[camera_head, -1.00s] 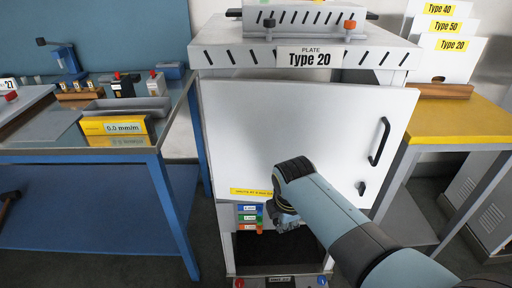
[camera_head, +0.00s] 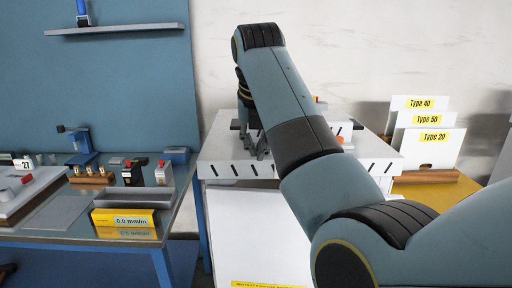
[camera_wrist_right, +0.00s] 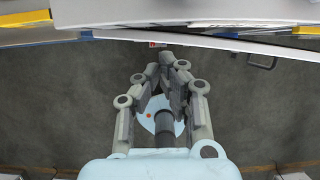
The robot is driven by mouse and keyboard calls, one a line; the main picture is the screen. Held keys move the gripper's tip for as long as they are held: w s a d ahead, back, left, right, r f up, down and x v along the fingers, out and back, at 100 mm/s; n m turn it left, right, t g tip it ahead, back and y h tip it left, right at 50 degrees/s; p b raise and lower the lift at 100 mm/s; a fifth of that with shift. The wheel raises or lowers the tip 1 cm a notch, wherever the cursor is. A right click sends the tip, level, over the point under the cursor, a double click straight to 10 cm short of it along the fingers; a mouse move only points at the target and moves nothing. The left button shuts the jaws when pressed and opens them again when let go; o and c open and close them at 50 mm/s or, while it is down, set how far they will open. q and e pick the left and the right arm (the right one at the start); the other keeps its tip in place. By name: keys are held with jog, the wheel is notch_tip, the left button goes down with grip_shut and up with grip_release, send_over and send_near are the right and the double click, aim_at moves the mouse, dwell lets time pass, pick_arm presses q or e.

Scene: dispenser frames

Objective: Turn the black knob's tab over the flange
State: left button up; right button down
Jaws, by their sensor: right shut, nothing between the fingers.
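The white dispenser cabinet (camera_head: 225,160) stands in the middle, with a slotted top. Dark ends show at the left (camera_head: 235,125) and right (camera_head: 358,125) of the block on top; I cannot tell whether either is the black knob, and I see no tab or flange clearly. My arm covers most of that block. My right gripper (camera_head: 260,152) points down at the cabinet's top, left of centre; I cannot tell whether it touches. In the right wrist view its fingers (camera_wrist_right: 165,62) are together and empty. My left gripper is not in view.
An orange knob (camera_head: 340,140) shows just right of my arm. Upright panels labelled Type 40, Type 50 and Type 20 (camera_head: 421,150) stand at the right on a wooden holder. A workbench at the left holds a grey tray (camera_head: 135,198) and a yellow 0.0 mm/m block (camera_head: 122,218).

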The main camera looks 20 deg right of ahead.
jog(key=w+d+f+p, duration=0.1)
jog(key=w+f, duration=0.2)
jog(key=w, duration=0.2)
jog(key=shift+w+d+f+p, duration=0.15)
jog(key=shift+d+f+p, duration=0.15)
jog(key=shift+f+p, duration=0.1)
